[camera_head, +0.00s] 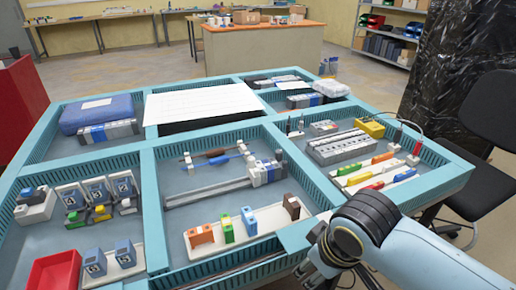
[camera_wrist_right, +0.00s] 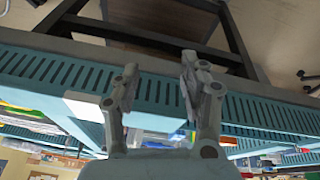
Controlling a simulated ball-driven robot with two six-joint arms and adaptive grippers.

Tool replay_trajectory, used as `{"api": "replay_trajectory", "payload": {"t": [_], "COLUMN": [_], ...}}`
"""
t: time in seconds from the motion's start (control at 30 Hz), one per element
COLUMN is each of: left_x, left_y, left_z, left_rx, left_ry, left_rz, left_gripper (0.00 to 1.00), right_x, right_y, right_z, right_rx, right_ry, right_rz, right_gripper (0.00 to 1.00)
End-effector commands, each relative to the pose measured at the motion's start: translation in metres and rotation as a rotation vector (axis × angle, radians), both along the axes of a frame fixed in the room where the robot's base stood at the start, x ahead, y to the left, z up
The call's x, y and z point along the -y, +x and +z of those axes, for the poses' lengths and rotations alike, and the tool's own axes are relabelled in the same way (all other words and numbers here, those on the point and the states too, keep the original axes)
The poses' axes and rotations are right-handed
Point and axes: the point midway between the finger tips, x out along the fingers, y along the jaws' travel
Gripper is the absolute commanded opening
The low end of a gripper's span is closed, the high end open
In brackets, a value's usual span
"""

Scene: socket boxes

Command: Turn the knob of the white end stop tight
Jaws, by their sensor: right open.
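A grey metal rail (camera_head: 208,192) lies in the middle compartment of the table. At its right end sit small whitish blocks (camera_head: 264,172), one with a blue patch; the white end stop may be among them, but its knob is too small to make out. My right gripper (camera_wrist_right: 157,85) is open and empty in the wrist view, over the table's slotted edge. In the head view my right arm comes in at the lower right, away from the rail, and its fingertips are not clear. My left gripper is not in view.
A white tray (camera_head: 270,221) with orange, green, blue and brown pieces lies in front of the rail. Rods on white posts (camera_head: 188,161) stand behind it. Teal dividers (camera_head: 153,222) rise between compartments. A red bin (camera_head: 55,272) is front left.

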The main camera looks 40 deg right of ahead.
Motion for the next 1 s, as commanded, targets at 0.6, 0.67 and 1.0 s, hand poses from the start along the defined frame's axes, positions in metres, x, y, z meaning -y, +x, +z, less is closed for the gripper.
{"api": "replay_trajectory", "payload": {"t": [0.6, 0.67, 1.0], "left_x": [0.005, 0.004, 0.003], "left_y": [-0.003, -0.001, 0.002], "left_z": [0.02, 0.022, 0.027], "left_rx": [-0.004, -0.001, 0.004], "left_ry": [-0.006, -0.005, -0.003], "left_rz": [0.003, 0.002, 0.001], "left_gripper": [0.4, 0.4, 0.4], "right_x": [0.02, 0.026, 0.052], "right_y": [0.131, 0.156, 0.268], "right_z": [0.08, 0.089, 0.142], "right_rx": [0.079, 0.091, 0.136], "right_ry": [0.017, 0.023, 0.063], "right_rz": [-0.206, -0.248, -0.464], "right_gripper": [0.44, 0.44, 0.44]}}
